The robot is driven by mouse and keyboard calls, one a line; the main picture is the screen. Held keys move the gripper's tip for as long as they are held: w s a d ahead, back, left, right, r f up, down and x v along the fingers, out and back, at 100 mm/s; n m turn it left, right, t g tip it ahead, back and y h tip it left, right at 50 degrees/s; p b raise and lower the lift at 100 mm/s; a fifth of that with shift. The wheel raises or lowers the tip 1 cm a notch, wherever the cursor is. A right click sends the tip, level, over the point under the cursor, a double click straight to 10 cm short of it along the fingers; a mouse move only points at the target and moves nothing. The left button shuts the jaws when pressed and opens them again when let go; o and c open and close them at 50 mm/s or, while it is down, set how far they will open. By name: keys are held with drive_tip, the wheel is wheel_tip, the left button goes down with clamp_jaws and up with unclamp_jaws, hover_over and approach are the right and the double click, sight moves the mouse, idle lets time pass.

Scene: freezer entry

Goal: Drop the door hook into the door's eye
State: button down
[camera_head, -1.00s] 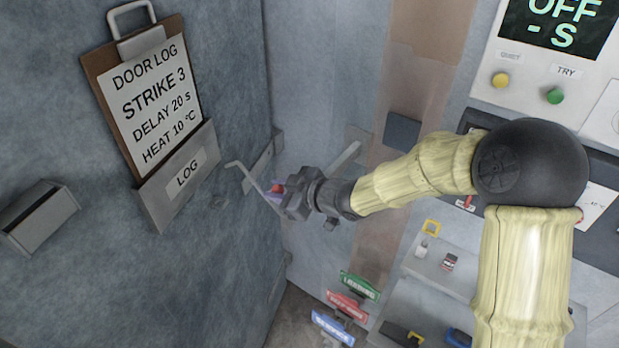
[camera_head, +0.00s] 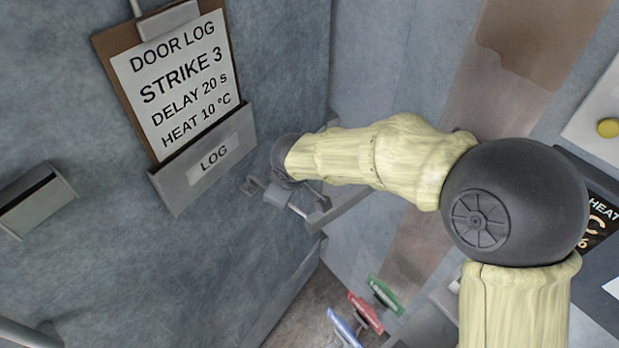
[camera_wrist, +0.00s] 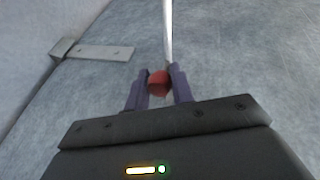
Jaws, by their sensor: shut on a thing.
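The door hook shows in the wrist view as a pale rod (camera_wrist: 167,30) with a red knob (camera_wrist: 158,83). My gripper (camera_wrist: 159,90) is shut on the red knob, a purple finger on each side. The rod runs away from the fingers toward the top of the picture, over a grey surface. In the head view, my wrist is close to the blue-grey door (camera_head: 170,265), below and right of the log holder; it hides the fingers and most of the hook.
The clipboard (camera_head: 180,85) and log holder (camera_head: 200,165) stick out from the door, up and left of my wrist. A box-like fitting (camera_head: 38,202) is at far left. Blue, red and green tags (camera_head: 365,313) stand low. A metal bracket (camera_wrist: 98,52) shows in the wrist view.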

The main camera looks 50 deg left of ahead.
drive_tip(key=shift+s+a+f+t+h+p, duration=0.15)
drive_tip(key=shift+a+f+h+p, duration=0.15)
drive_tip(key=shift+h, duration=0.15)
drive_tip(key=shift+w+a+f+t+h+p, duration=0.1)
drive_tip(key=shift+a+f+t+h+p, duration=0.15)
drive_tip(key=shift+h, duration=0.2)
drive_tip(key=shift+s+a+f, duration=0.1)
drive_tip(key=shift+s+f, duration=0.05)
drive_tip(key=shift+s, duration=0.15)
drive_tip(key=shift+w+f+h, duration=0.1)
drive_tip(key=shift+w+h, duration=0.05)
drive_tip(key=shift+h, duration=0.15)
drive_tip(key=c, duration=1.2)
unclamp_jaws()
drive_tip(key=shift+f, duration=0.1)
drive_tip(key=b+v, duration=0.4)
drive_tip(key=v, duration=1.3)
drive_tip(key=shift+a+r+b, duration=0.1)
drive_tip(key=shift+r+b, duration=0.15)
drive_tip(key=shift+b, duration=0.1)
